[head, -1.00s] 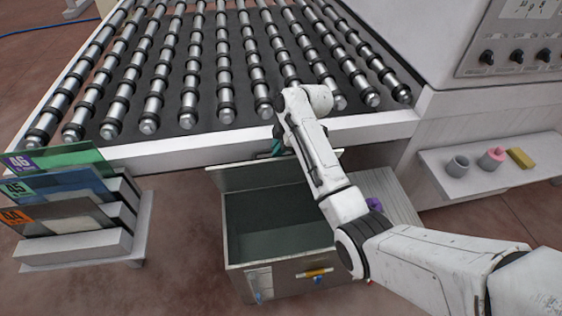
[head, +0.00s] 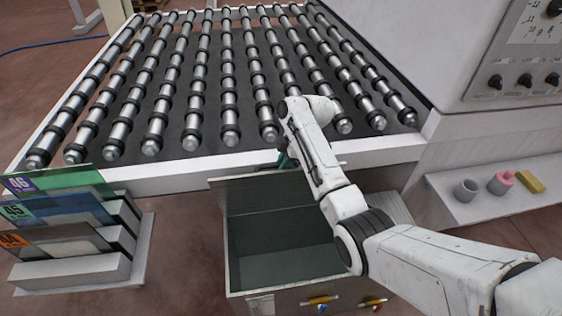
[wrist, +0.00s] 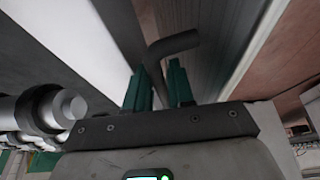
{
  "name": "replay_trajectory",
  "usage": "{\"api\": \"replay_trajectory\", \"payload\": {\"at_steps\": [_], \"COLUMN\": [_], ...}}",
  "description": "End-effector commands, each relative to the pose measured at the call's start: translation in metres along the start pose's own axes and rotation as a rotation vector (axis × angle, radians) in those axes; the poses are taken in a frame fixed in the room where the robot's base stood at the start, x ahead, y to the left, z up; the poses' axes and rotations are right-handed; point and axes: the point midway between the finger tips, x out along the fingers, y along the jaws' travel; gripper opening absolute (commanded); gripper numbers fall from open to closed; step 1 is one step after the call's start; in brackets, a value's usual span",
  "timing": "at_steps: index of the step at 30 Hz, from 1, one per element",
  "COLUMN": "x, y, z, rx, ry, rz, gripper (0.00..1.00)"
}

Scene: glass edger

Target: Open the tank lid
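The grey metal tank (head: 232,262) stands in front of the roller table with its dark interior exposed. Its lid (head: 250,192) is raised at the back of the tank, near the table's front edge. My gripper (head: 283,160) is at the lid's upper edge, mostly hidden behind my arm in the head view. In the wrist view, the teal fingers of my gripper (wrist: 160,88) are close together around a dark bent bar (wrist: 175,43), which looks like the lid's handle. Exact finger contact is hard to see.
The roller table (head: 150,178) spans the back. A rack of numbered glass sheets (head: 75,272) stands at left. A shelf (head: 475,208) at right holds a grey cup (head: 466,190), a pink roll (head: 501,184) and a yellow block (head: 530,181). My arm crosses above the tank's right side.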

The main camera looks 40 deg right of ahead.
Motion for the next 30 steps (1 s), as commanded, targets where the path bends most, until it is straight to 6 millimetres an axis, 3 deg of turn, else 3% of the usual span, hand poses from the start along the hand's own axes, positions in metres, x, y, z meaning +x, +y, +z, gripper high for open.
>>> {"api": "replay_trajectory", "payload": {"at_steps": [5, 30], "x": [-0.0016, -0.0056], "y": [0.0016, 0.0040], "z": [-0.0034, -0.0097], "rx": [-0.004, -0.022], "ry": [0.003, 0.011], "rz": [0.005, 0.037], "gripper": [0.40, 0.40]}}
